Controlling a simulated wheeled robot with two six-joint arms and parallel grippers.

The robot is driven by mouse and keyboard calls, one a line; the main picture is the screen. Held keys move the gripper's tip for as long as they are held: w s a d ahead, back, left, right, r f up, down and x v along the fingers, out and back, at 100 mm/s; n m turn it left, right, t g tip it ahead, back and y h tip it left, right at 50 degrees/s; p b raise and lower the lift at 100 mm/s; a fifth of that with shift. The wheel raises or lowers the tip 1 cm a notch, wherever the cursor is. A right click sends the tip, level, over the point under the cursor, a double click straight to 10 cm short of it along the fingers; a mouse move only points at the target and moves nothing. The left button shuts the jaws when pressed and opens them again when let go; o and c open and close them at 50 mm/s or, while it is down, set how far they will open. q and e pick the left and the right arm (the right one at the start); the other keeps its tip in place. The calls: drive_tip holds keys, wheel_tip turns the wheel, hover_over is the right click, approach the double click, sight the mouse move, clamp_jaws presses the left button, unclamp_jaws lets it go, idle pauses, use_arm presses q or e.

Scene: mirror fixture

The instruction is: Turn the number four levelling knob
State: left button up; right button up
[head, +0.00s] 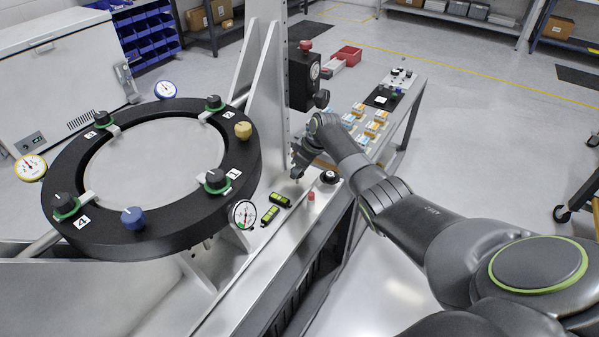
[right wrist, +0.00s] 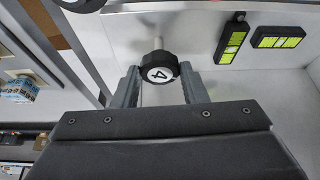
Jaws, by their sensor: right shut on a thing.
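The number four levelling knob (head: 64,203) is a black knob with a green base at the front left of the black ring (head: 160,235), beside a "4" label (head: 83,222). My right gripper (head: 298,160) is low over the bench, right of the ring and well away from that knob. In the right wrist view my right gripper (right wrist: 159,85) is shut on a black round tool head (right wrist: 159,68) marked "4", with a pale shaft beyond it. Whether the shaft touches the bench is unclear. My left gripper is not in view.
The ring also carries other black knobs, a blue knob (head: 133,217), a yellow knob (head: 243,130) and dial gauges (head: 243,213). Two green levels (head: 270,215) lie on the bench near a red-topped piece (head: 311,197). A grey upright column (head: 268,90) stands between ring and side table.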

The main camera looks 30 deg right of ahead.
drive_tip(key=shift+n+b, duration=0.45)
drive_tip(key=shift+n, duration=0.15)
drive_tip(key=shift+d, duration=0.1)
drive_tip(key=o, duration=1)
drive_tip(key=shift+r, duration=0.1)
drive_tip(key=v, duration=0.5)
drive_tip(key=b+v, duration=0.1)
drive_tip(key=v, duration=0.5)
drive_tip(key=b+v, duration=0.1)
drive_tip(key=v, duration=0.5)
drive_tip(key=shift+w+d+r, duration=0.15)
drive_tip(key=shift+w+d, duration=0.1)
drive_tip(key=shift+w, duration=0.05)
